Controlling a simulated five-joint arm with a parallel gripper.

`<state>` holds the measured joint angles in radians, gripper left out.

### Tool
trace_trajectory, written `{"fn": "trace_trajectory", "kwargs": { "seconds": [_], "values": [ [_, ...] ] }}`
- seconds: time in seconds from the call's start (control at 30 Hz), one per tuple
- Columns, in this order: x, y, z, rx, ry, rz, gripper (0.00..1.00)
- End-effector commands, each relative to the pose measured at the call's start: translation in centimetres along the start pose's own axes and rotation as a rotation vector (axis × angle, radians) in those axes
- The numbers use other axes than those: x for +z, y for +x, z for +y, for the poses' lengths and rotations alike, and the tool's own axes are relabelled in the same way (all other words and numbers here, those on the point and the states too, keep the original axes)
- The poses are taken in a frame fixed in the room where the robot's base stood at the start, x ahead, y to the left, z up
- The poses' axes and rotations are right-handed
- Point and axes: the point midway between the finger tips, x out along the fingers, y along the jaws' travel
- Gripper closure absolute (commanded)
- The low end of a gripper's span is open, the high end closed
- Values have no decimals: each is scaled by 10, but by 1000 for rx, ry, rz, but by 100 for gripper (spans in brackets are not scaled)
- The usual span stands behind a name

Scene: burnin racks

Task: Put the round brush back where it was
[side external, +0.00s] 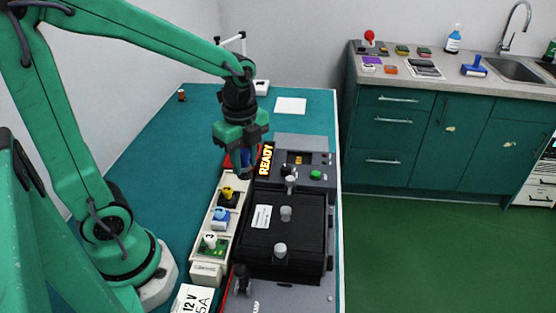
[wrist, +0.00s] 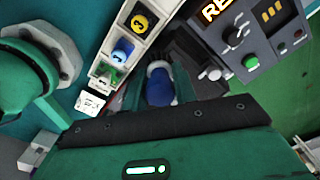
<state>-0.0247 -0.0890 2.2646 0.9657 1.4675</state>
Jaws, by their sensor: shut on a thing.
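My gripper (side external: 243,166) points down above the far end of the pale module rack, near the lit READY sign. It is shut on a blue, rounded thing with a pale end, which looks to be the round brush (wrist: 160,88). In the wrist view the brush sits between the two jaws, and the jaws hide its sides. In the side view only a little blue of it shows between the fingers. I cannot tell whether its lower end touches anything.
The pale rack (side external: 203,240) holds yellow, blue and green modules. Beside it stands a black lidded box (side external: 262,243) with grey knobs, and a control panel (side external: 316,174) with a green button. The teal bench top (side external: 180,140) is mostly clear behind. A counter with a sink (side external: 515,69) stands right.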

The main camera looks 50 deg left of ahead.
Motion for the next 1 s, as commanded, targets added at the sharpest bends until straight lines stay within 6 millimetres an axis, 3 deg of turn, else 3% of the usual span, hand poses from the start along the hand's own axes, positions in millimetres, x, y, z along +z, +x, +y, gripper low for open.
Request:
{"fn": "trace_trajectory", "kwargs": {
  "seconds": [0.6,1.0],
  "values": [
    [82,53,-30,3,-2,0,95],
    [91,60,-34,1,2,0,95]
  ]
}}
